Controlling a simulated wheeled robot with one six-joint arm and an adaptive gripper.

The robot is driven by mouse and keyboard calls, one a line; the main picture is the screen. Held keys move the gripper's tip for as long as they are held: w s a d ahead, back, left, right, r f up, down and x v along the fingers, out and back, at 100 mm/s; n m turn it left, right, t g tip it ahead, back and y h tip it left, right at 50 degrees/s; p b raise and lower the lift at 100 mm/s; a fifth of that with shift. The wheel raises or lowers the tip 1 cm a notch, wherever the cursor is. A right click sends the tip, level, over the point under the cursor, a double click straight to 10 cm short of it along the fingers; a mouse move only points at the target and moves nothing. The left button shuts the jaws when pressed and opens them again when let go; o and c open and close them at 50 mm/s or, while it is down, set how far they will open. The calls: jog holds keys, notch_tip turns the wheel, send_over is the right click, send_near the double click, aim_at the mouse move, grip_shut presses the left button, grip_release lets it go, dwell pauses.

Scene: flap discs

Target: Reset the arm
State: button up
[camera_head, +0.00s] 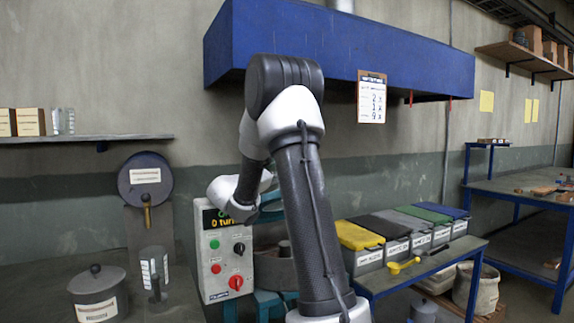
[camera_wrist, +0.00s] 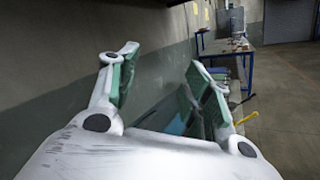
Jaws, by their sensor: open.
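My gripper (camera_wrist: 165,80) shows in the wrist view with its two green-lined fingers spread apart. Nothing is between them, so it is open and empty. In the head view my arm rises in the middle of the picture, bends at the top and folds back down, with its wrist end beside the control box (camera_head: 222,262). The fingers themselves are mostly hidden there behind the arm.
A blue hood (camera_head: 400,60) hangs above and behind my arm. Lidded bins (camera_head: 368,258) and a yellow scoop (camera_head: 403,266) are on a blue-framed table at right. A lidded pot (camera_head: 97,295) and clear cylinder (camera_head: 154,270) stand at left. A workbench (camera_head: 520,188) is far right.

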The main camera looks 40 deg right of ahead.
jog(key=shift+v, duration=1.1)
jog(key=s+a+f+m+g+y, duration=0.1)
jog(key=s+a+m+g+y, duration=0.25)
jog(key=s, duration=0.75)
jog(key=s+a+f+m+g+y, duration=0.15)
jog(key=s+m+y, duration=0.4)
jog(key=s, duration=0.55)
jog(key=s+a+f+m+t+y, duration=0.2)
jog(key=s+a+f+m+y, duration=0.1)
jog(key=a, duration=0.6)
jog(key=s+a+f+m+t+y, duration=0.2)
jog(key=s+a+f+y, duration=0.4)
jog(key=a, duration=0.3)
jog(key=shift+s+a+f+m+t+y, duration=0.2)
jog(key=shift+s+f+m+t+y, duration=0.15)
jog(key=shift+y, duration=0.45)
jog(key=shift+r, duration=0.1)
